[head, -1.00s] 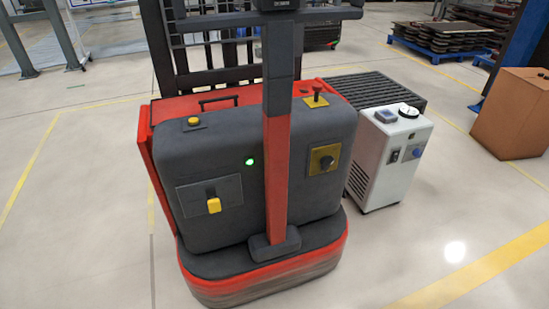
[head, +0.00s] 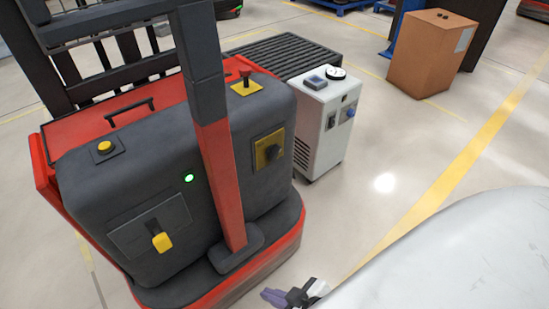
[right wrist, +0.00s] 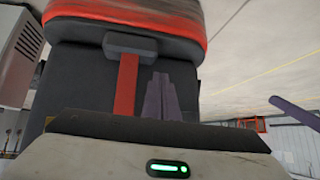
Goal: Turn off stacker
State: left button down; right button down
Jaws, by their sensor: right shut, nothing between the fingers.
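The red and dark grey stacker (head: 75,190) fills the left of the head view. A green light (head: 188,178) glows on its front. It has a black rotary switch on a yellow plate (head: 269,147), a yellow handle (head: 161,242), a yellow button (head: 104,147) and a red knob (head: 244,73). My right gripper (head: 274,297) is at the bottom edge, in front of the stacker base and touching nothing that I can see. In the right wrist view its purple fingers (right wrist: 160,82) are together and empty. A purple bar at that view's right edge may be my left gripper.
A white cabinet (head: 325,125) stands right of the stacker, before a dark roller conveyor (head: 285,52). A brown carton (head: 430,55) stands farther right. The floor between them is open, with a yellow line (head: 470,150). My pale arm covers the lower right.

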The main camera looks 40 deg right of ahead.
aim_at(274, 152)
jog(key=w+d+r+n+t+h+b, duration=0.4)
jog(key=w+d+r+n+t+b, duration=0.1)
jog(key=w+d+r, duration=0.9)
jog(key=w+d+n+t, duration=0.1)
jog(key=w+t, duration=0.1)
jog(key=w, duration=0.1)
jog(key=shift+w+d+r+n+t, duration=0.25)
jog(key=shift+n+t, duration=0.05)
jog(key=shift+n, duration=0.1)
jog(key=shift+w, duration=0.15)
jog(key=w, duration=0.3)
jog(key=w+f, duration=0.1)
jog(key=w, duration=0.2)
jog(key=w+d+b, duration=0.1)
jog(key=w, duration=0.3)
jog(key=shift+d+f, duration=0.1)
jog(key=shift+f, duration=0.25)
jog(key=shift+s+d+f+b, duration=0.15)
jog(key=shift+d+f+b, duration=0.25)
jog(key=shift+d+f, duration=0.9)
jog(key=shift+d, duration=0.15)
